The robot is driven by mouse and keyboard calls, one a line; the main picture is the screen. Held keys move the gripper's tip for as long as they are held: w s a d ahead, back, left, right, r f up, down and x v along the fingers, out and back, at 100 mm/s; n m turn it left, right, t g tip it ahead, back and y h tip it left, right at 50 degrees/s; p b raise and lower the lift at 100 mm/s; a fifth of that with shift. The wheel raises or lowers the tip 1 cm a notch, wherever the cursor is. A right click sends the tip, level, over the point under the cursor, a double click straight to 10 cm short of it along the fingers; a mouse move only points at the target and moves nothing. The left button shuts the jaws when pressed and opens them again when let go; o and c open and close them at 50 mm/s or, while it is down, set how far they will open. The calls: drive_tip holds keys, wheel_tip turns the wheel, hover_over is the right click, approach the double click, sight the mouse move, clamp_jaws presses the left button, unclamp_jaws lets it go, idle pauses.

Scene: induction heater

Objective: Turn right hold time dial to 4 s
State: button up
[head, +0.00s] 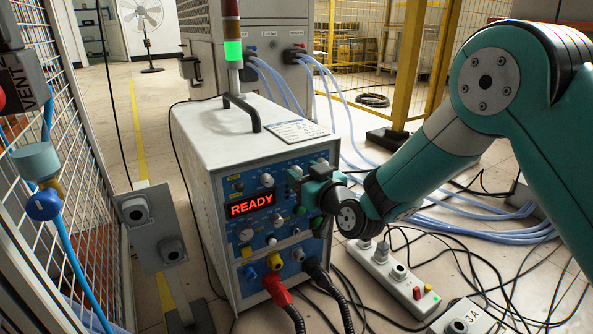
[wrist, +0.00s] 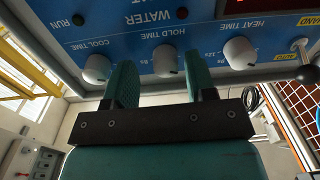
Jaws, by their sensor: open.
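The HOLD TIME dial (wrist: 165,61) is a round white knob on the blue panel, upside down in the wrist view, with its label above it. My gripper (wrist: 161,66) is open, with one teal finger on each side of this dial. I cannot tell whether the fingers touch it, and its pointer setting is unreadable. In the head view my gripper (head: 307,187) is at the right part of the heater's front panel and hides the dial. The induction heater (head: 200,180) is a white box with a red READY display (head: 252,205).
The COOL TIME dial (wrist: 97,68) and HEAT TIME dial (wrist: 238,53) flank the fingers. A toggle switch (wrist: 304,65) is at the right. Red (head: 277,287) and black (head: 318,274) cable plugs stick out low on the heater. A power strip (head: 385,275) lies on the floor.

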drive_tip(key=shift+a, duration=0.15)
drive_tip(key=shift+s+a, duration=0.1)
drive_tip(key=shift+c, duration=0.7)
drive_tip(key=c, duration=0.8)
drive_tip(key=shift+m, duration=0.3)
drive_tip(key=m+p, duration=0.3)
drive_tip(key=m, duration=0.1)
drive_tip(key=shift+m, duration=0.3)
drive_tip(key=shift+f+m+p, duration=0.1)
drive_tip(key=shift+m+p, duration=0.85)
drive_tip(key=shift+m, duration=0.85)
